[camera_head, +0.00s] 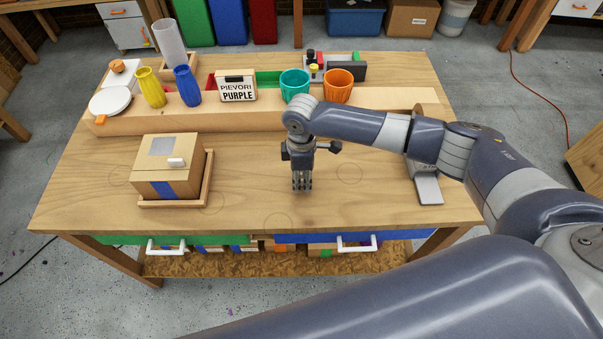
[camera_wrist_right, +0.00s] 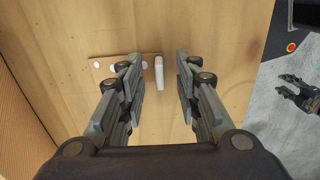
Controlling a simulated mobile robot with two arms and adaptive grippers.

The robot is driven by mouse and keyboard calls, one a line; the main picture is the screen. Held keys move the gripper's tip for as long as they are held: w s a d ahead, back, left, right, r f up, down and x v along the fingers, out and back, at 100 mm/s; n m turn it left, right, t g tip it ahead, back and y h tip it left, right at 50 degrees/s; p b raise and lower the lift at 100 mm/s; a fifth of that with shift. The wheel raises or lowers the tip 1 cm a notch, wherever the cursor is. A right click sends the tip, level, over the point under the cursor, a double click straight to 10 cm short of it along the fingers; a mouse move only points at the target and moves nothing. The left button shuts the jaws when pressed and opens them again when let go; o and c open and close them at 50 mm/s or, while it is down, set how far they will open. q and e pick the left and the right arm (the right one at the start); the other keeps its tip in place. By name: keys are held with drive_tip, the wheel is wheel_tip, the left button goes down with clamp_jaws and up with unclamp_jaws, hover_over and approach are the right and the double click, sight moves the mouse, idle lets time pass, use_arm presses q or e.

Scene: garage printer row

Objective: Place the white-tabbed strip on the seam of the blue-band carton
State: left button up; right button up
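The blue-band carton (camera_head: 144,174) stands at the left of the table, with a blue band on its front and a grey patch and white block on top. My right gripper (camera_head: 302,188) points down over the middle of the table, right of the carton. In the wrist view it is open (camera_wrist_right: 159,75). Between its fingers is an upright white tab (camera_wrist_right: 159,72), touching neither. A tan strip with white dots (camera_wrist_right: 100,62) lies beside it, partly behind one finger. The head view hides both. My left gripper (camera_wrist_right: 290,90) shows small, fingers apart, over the floor.
The carton sits in a shallow wooden tray (camera_head: 172,203). Behind, a raised ledge (camera_head: 220,119) holds vases, teal and orange cups and a PURPLE sign (camera_head: 238,90). A grey metal bracket (camera_head: 428,189) stands at the right. The table between carton and gripper is clear.

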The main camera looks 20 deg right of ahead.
drive_tip(key=shift+f, duration=0.45)
drive_tip(key=shift+c, duration=0.6)
clamp_jaws()
drive_tip(key=shift+r, duration=0.1)
